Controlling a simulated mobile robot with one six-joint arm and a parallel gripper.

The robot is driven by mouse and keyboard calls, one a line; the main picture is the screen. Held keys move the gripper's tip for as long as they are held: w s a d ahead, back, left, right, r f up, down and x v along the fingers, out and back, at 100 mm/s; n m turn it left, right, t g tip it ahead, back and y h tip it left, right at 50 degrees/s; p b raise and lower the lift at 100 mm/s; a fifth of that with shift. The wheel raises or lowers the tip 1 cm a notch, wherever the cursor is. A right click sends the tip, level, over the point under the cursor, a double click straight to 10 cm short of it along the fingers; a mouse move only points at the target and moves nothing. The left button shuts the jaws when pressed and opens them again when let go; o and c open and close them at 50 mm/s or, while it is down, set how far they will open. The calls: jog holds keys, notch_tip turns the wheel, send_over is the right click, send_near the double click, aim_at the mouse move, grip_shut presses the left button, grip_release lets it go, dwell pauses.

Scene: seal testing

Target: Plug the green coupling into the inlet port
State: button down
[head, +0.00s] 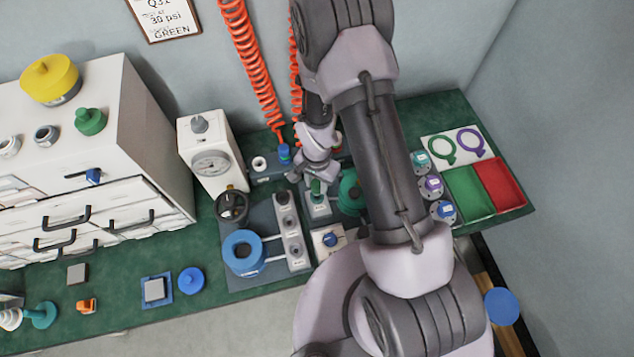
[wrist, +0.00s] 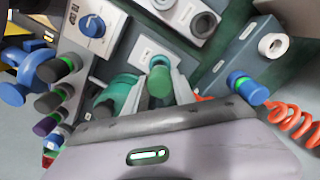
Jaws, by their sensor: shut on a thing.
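My gripper (head: 317,180) is shut on the green coupling, with its fingers on either side of it. The green coupling (head: 316,188) shows as a small green cylinder; in the wrist view it (wrist: 159,82) is upright between the fingertips. It is held over a small grey block (head: 319,207) with a white label. The coupling's lower end is hidden, so I cannot tell whether it touches the block. I cannot tell which opening is the inlet port.
A teal round part (head: 350,190) stands close right of my gripper. A blue hose coupling (head: 284,152) with an orange coil is behind. A gauge box (head: 211,160) stands back left.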

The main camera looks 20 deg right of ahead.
jog(key=shift+f+b, duration=1.45)
jog(key=c, duration=0.9)
grip_release()
jog(key=shift+c, duration=0.2)
notch_tip(320, 180, up, 18)
jog(key=p, duration=0.6)
jog(key=shift+f, duration=0.25)
notch_tip(320, 180, up, 15)
jog(key=s+n+t+b, duration=0.2)
jog(key=t, duration=0.1)
jog(key=s+a+r+n+t+y+b, duration=0.1)
jog(key=s+r+n+t+y, duration=0.1)
jog(key=s+r, duration=0.9)
jog(key=shift+s+a+n+t, duration=0.3)
jog(key=shift+s+a+t, duration=0.1)
jog(key=shift+s, duration=0.55)
